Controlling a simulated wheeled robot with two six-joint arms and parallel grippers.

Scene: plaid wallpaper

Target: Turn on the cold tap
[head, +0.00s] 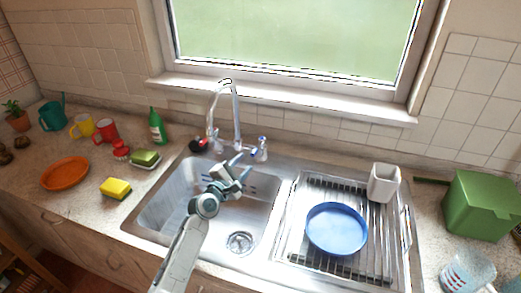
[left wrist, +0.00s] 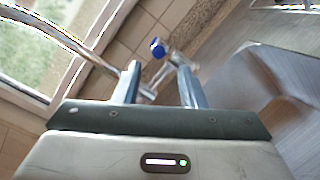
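The cold tap (head: 262,147) is a chrome handle with a blue cap, standing right of the tall curved spout (head: 237,118) behind the sink. In the left wrist view the blue-capped cold tap (left wrist: 157,48) appears in line with the gap between my fingers, beyond or near the fingertips; contact cannot be told. My left gripper (head: 243,162) is over the back of the sink basin, just front-left of the cold tap. Its two fingers stand apart and empty in the left wrist view (left wrist: 158,72). My right gripper is not in view.
The red-marked hot tap (head: 199,145) is left of the spout. A drying rack (head: 296,225) with a blue plate (head: 337,229) and a white cup (head: 383,183) lies right of the basin. A green bottle (head: 157,128) and sponges are on the left counter.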

